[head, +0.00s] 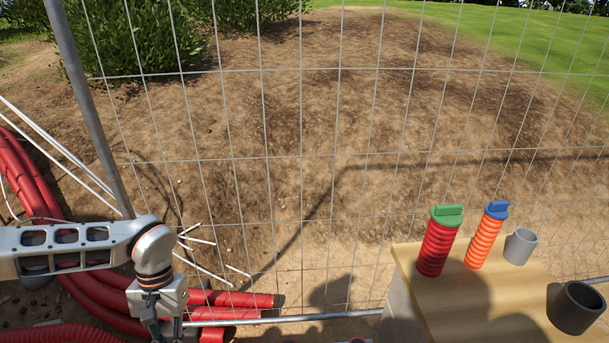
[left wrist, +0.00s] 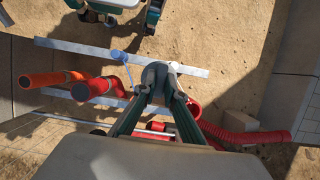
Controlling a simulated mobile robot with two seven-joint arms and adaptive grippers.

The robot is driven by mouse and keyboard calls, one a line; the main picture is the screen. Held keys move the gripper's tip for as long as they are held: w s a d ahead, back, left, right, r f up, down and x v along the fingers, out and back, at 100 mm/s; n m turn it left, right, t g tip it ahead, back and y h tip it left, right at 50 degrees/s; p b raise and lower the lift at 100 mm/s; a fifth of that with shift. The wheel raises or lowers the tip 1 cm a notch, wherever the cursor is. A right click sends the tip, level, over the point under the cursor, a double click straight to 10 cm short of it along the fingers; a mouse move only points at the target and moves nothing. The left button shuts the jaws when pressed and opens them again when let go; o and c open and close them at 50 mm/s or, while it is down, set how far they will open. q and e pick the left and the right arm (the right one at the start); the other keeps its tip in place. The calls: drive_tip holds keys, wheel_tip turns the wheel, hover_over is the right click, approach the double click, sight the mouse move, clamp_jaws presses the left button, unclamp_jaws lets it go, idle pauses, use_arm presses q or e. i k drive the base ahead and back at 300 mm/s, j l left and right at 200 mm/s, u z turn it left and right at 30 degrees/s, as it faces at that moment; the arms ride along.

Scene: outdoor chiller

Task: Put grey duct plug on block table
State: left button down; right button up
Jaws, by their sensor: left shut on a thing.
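My left gripper (head: 170,332) hangs at the bottom left of the head view, its fingertips cut off by the lower edge. In the left wrist view, its fingers (left wrist: 156,88) are shut on a small dark grey thing (left wrist: 154,72) that looks like the grey duct plug. Its details are hard to tell. The block table (head: 480,291), with a pale wooden top on grey block, stands at the lower right of the head view, well to the right of this gripper. My right gripper is not in view.
The table holds a red duct with a green plug (head: 446,215), an orange duct with a blue plug (head: 496,208), a grey pipe (head: 520,247) and a dark pipe (head: 577,309). Wire fence (head: 340,155) stands behind. Red pipes (head: 230,299) lie at left. The table's front middle is clear.

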sight(483, 322)
drive_tip(key=k+l, duration=0.1)
drive_tip(key=l, duration=0.9)
drive_tip(key=k+l, duration=0.15)
drive_tip(key=l, duration=0.3)
drive_tip(key=k+l, duration=0.1)
drive_tip(key=l, duration=0.9)
